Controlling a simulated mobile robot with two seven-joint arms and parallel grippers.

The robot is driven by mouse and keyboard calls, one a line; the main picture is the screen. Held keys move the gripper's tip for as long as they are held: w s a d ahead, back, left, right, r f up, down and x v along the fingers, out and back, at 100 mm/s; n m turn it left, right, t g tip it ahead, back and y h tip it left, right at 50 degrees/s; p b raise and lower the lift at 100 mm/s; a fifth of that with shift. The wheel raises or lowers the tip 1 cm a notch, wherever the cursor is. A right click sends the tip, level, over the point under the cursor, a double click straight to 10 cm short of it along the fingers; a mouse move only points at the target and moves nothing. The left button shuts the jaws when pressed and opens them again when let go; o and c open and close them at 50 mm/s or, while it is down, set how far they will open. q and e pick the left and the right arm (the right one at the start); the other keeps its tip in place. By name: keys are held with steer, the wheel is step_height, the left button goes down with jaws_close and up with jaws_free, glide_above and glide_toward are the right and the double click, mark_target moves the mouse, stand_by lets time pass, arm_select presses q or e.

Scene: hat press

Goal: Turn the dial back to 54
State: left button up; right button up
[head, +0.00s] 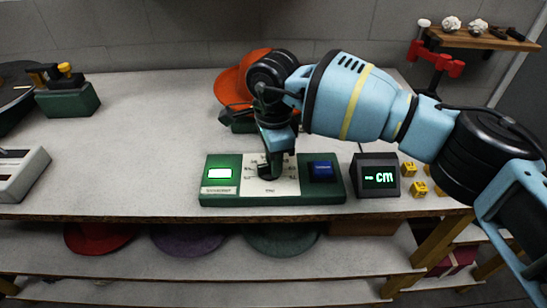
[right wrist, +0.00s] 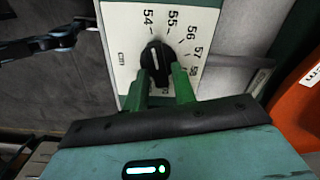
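The dial (right wrist: 157,58) is a black knob on a white scale plate (right wrist: 122,75) marked 54 to 58 with "cm". Its white line points roughly up in the right wrist view, close to the 54 mark; the exact reading is hard to tell. My right gripper (right wrist: 160,78) has its green fingers on either side of the knob and looks shut on it. In the head view my right gripper (head: 273,170) comes down over the green control box (head: 328,193) and hides the dial. My left gripper is not clearly visible in either view.
An orange hat (head: 229,84) is behind the box. The table's left middle is clear.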

steer(key=shift+o, duration=1)
steer(key=shift+r, duration=3.95)
steer(key=shift+f, duration=0.1)
